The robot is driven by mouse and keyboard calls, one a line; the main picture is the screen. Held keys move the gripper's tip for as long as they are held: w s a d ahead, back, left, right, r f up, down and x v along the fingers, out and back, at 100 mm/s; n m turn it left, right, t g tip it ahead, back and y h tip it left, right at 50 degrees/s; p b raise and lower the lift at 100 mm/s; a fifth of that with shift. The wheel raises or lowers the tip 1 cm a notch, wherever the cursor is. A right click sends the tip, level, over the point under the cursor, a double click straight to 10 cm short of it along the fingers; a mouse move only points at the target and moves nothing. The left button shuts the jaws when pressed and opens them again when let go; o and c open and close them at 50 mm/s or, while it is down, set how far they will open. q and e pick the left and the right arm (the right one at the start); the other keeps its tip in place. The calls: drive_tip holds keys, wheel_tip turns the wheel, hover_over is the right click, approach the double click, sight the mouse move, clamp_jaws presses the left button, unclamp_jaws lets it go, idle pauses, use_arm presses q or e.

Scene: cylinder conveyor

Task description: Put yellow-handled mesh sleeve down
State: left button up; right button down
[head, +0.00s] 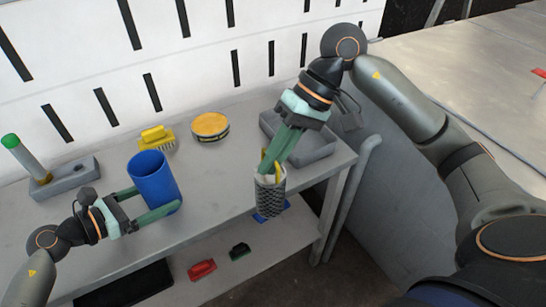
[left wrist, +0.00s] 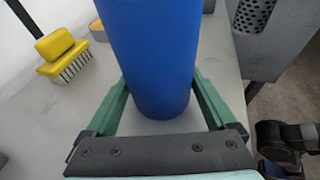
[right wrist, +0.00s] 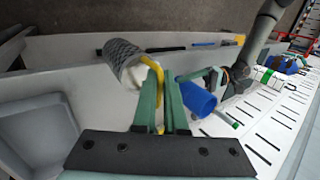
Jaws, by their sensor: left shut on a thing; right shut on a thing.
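The grey mesh sleeve (head: 270,197) hangs at the table's front edge in the head view, its lower end overlapping the lower shelf. My right gripper (head: 269,166) is shut on its yellow handle (right wrist: 157,108). In the right wrist view the sleeve (right wrist: 122,62) is beyond the fingertips, its pale open end facing the camera. I cannot tell whether its base touches anything. My left gripper (head: 157,198) is shut around a blue cup (head: 153,178), which is upright at the table's front left. The cup fills the middle of the left wrist view (left wrist: 155,60).
A grey tray (head: 318,155) is at the table's right end. A yellow brush (head: 157,138), a round yellow-topped tin (head: 210,125) and a grey block with a green-tipped post (head: 65,178) stand along the back. A red item (head: 202,269) lies on the lower shelf.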

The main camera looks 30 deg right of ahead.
use_arm(q)
drive_tip(key=c, duration=0.8)
use_arm(e)
drive_tip(key=w+a+r, duration=1)
drive_tip(key=a+r, duration=0.1)
drive_tip(key=r, duration=0.3)
wheel_tip(320, 180, up, 3)
hover_over(134, 179)
drive_tip(key=d, duration=0.3)
drive_tip(key=f, duration=1.1)
drive_tip(key=w+f, duration=0.1)
drive_tip(key=f, duration=0.5)
drive_tip(key=shift+f, duration=0.2)
